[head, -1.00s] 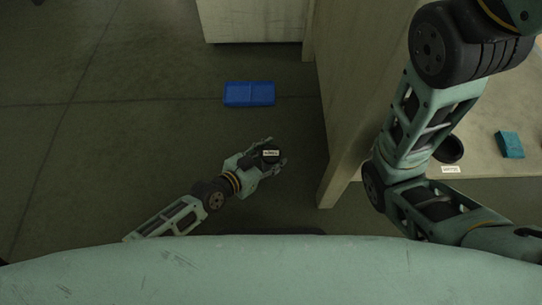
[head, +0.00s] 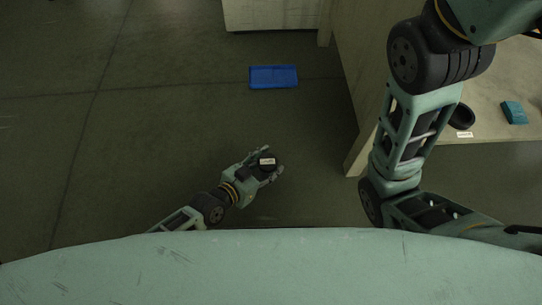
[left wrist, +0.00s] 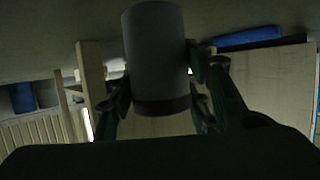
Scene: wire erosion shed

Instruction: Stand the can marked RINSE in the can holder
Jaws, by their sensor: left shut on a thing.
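My left gripper (head: 269,167) is shut on a dark can (head: 266,158) with a small white label on top; its lettering is too small to read surely. The can is held above the floor, left of the table. In the left wrist view the can (left wrist: 155,55) is a grey cylinder with a darker end band, between the two fingers. A dark round, hollow-looking thing (head: 462,115), perhaps the can holder, sits on the table with a white label at its front; my right arm is close beside it in the picture. My right gripper is outside the view.
The pale table (head: 490,88) is at the right, its edge and leg (head: 358,150) to the right of my left gripper. A teal block (head: 514,113) lies on it. A blue flat box (head: 274,77) lies on the floor ahead, before a pale cabinet (head: 270,14). Floor at left is clear.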

